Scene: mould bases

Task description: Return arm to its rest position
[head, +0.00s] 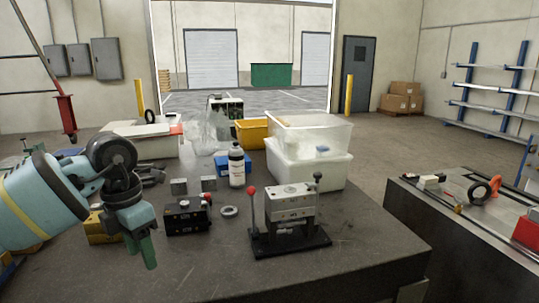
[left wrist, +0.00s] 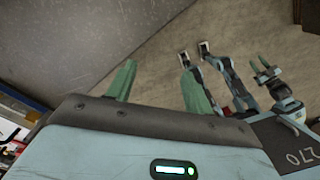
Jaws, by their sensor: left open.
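My left gripper (head: 143,250) hangs over the left front part of the dark table, its green fingers pointing down. In the left wrist view its two green fingers (left wrist: 157,82) stand apart with nothing between them. What seems to be my right gripper (left wrist: 265,75) shows small at the right of the left wrist view, too small to tell its state. A steel mould base (head: 293,205) sits on a black plate in the middle of the table, apart from my left gripper. A dark block with a red knob (head: 187,216) stands just right of my left gripper.
A yellow box (head: 102,228) lies close behind my left gripper. The table's front (head: 210,275) is clear. Another bench (head: 450,235) stands at the right.

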